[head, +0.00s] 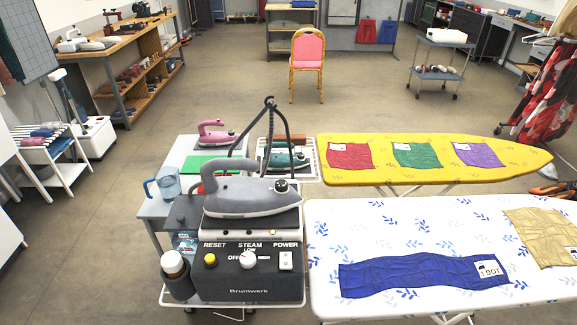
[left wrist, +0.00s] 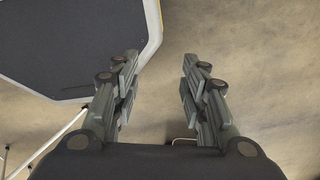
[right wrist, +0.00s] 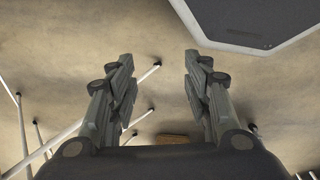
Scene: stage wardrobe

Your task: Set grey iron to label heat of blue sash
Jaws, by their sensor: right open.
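The grey iron (head: 250,195) rests on top of a dark steam station (head: 248,270) in the head view. A small round dial (head: 281,186) shows on the iron's front; its setting is too small to read. The blue sash (head: 415,276) lies flat on the white leaf-patterned ironing board (head: 345,225). Its white label (head: 489,269) at the right end reads "1 DOT". My left gripper (left wrist: 158,75) is open and empty in the left wrist view. My right gripper (right wrist: 160,75) is open and empty in the right wrist view. Neither gripper shows in the head view.
A teal iron (head: 287,159) and a pink iron (head: 214,133) stand behind the grey one. A blue-handled jug (head: 168,184) is to its left. A yellow ironing board (head: 400,178) holds red, green and purple cloths. A tan cloth (head: 545,234) lies at right.

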